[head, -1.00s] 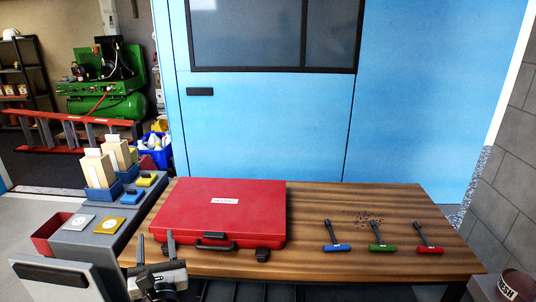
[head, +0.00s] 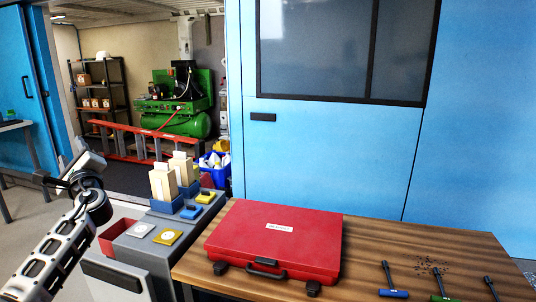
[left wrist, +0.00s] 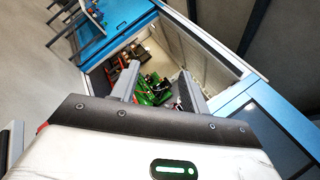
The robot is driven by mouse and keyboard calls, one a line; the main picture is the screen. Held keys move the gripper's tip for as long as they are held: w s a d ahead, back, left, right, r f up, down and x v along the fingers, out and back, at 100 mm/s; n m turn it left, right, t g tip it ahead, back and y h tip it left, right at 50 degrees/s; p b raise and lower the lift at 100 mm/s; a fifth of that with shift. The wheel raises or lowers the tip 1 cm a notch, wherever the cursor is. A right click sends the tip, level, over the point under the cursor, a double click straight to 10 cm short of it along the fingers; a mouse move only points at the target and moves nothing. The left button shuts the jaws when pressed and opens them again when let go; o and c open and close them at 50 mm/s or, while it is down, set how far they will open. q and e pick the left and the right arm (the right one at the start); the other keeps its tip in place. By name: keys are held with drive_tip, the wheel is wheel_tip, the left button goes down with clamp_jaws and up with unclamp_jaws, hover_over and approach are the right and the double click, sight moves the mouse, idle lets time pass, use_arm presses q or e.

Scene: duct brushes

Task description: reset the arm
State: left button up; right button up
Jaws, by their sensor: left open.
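My left gripper (head: 50,172) is at the left of the head view, raised in the air left of the grey cabinet, with my arm coming up from the lower left corner. Its jaws are apart and empty; in the left wrist view the two fingers (left wrist: 158,86) stand apart with nothing between them, and the far room shows past them. My right gripper is not in view. A blue-handled brush (head: 392,283) and a green-handled brush (head: 440,285) lie on the wooden table (head: 380,240). A third brush (head: 493,288) is cut by the bottom edge.
A closed red case (head: 280,240) lies on the table's left part. The grey cabinet (head: 130,262) beside it bears blue and yellow blocks and wooden pieces in blue holders (head: 175,178). Dark crumbs (head: 430,265) lie behind the brushes. Blue panels stand behind the table.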

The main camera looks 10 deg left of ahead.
use_arm(q)
drive_tip(key=w+d+f+n+t+h, duration=0.4)
drive_tip(key=w+d+f+n+h, duration=0.5)
drive_tip(key=n+h, duration=0.4)
drive_tip(key=s+d+f+m+g+h, duration=0.15)
drive_tip(key=s+d+f, duration=0.25)
drive_tip(key=d+f, duration=0.45)
drive_tip(key=s+d+f+m+h, duration=0.1)
drive_tip(key=s+d+f+h, duration=0.3)
drive_tip(key=d+f, duration=0.45)
drive_tip(key=s+d+f+n+g+h, duration=0.1)
drive_tip(key=s+d+f, duration=0.2)
drive_tip(key=s+d, duration=0.3)
drive_tip(key=s+d+f+n+g+h, duration=0.1)
drive_tip(key=s+d+f, duration=0.2)
drive_tip(key=s+d, duration=0.4)
drive_tip(key=s+d+f+n+g+h, duration=0.1)
drive_tip(key=s+d+f, duration=0.3)
drive_tip(key=s, duration=1)
drive_tip(key=d+g, duration=0.1)
drive_tip(key=d, duration=0.1)
drive_tip(key=shift+d, duration=0.3)
